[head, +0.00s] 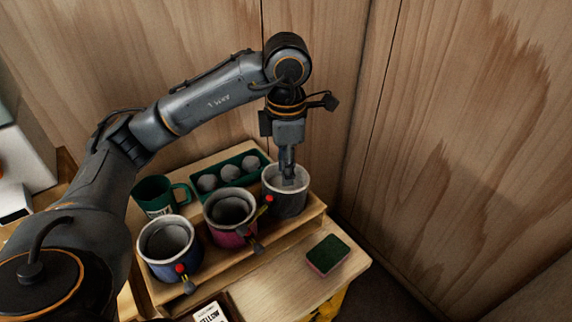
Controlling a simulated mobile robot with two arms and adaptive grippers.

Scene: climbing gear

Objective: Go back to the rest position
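My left gripper (288,170) points straight down over the grey chalk bag (284,199) at the right end of the row. Its fingertips reach into the bag's opening. The fingers look close together, but their tips are partly hidden, so I cannot tell whether they are open, shut or holding something. A magenta bag (228,234) stands in the middle of the row and a blue bag (168,269) at the left, both with a grey filling. My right gripper is not in view.
A green mug (158,196) and a green tray (244,166) with grey balls stand behind the bags. A green-topped block (327,252) lies on the wooden table (285,285) at the front right. Wooden walls (450,120) close off the back and right.

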